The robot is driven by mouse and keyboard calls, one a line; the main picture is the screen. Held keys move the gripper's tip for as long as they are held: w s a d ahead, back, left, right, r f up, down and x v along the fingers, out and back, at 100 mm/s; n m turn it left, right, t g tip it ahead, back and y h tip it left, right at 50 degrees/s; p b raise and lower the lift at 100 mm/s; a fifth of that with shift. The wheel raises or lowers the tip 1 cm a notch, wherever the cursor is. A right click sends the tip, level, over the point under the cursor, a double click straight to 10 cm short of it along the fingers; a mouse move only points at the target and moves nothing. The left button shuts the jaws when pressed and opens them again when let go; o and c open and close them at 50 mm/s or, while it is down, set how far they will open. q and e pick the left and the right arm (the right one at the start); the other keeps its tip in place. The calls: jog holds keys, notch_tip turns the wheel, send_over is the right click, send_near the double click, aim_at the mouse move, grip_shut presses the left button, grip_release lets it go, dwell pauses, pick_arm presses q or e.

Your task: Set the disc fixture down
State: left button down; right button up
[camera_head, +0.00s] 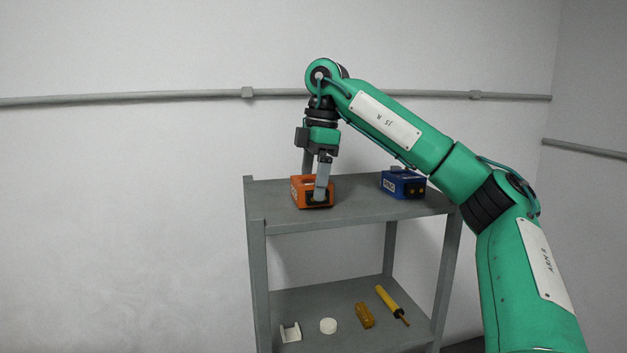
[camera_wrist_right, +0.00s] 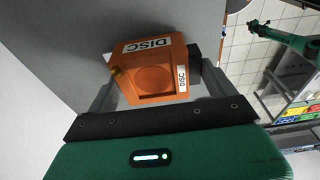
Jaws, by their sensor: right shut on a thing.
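The disc fixture (camera_head: 299,196) is an orange box at the left of the grey shelf unit's top board. In the right wrist view, the disc fixture (camera_wrist_right: 153,79) shows a round recess and white DISC labels. My right gripper (camera_head: 314,190) reaches down from above and is shut on the fixture, one finger on each side. The fixture looks level and at the board's surface; I cannot tell whether its underside touches.
A blue box (camera_head: 403,184) stands on the same top board (camera_head: 352,203), to the right, with bare board between. The lower shelf (camera_head: 290,309) holds a white bracket (camera_head: 291,333), a white disc (camera_head: 328,326), an amber piece (camera_head: 365,315) and a yellow tool (camera_head: 389,301).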

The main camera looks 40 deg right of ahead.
jog(key=shift+f, duration=0.2)
jog(key=shift+f, duration=0.15)
jog(key=o, duration=1.2)
jog(key=shift+s, duration=0.1)
jog(key=shift+r, duration=0.2)
jog(key=shift+d+r, duration=0.15)
jog(key=shift+r, duration=1.05)
jog(key=shift+s+d+r, duration=0.15)
jog(key=shift+d+r, duration=0.05)
jog(key=shift+r, duration=1.35)
jog(key=shift+s+d+r, duration=0.1)
jog(key=shift+d+r, duration=0.1)
jog(key=shift+r, duration=1.4)
jog(key=shift+s+d+r, duration=0.15)
jog(key=shift+d+r, duration=0.05)
jog(key=shift+r, duration=1.35)
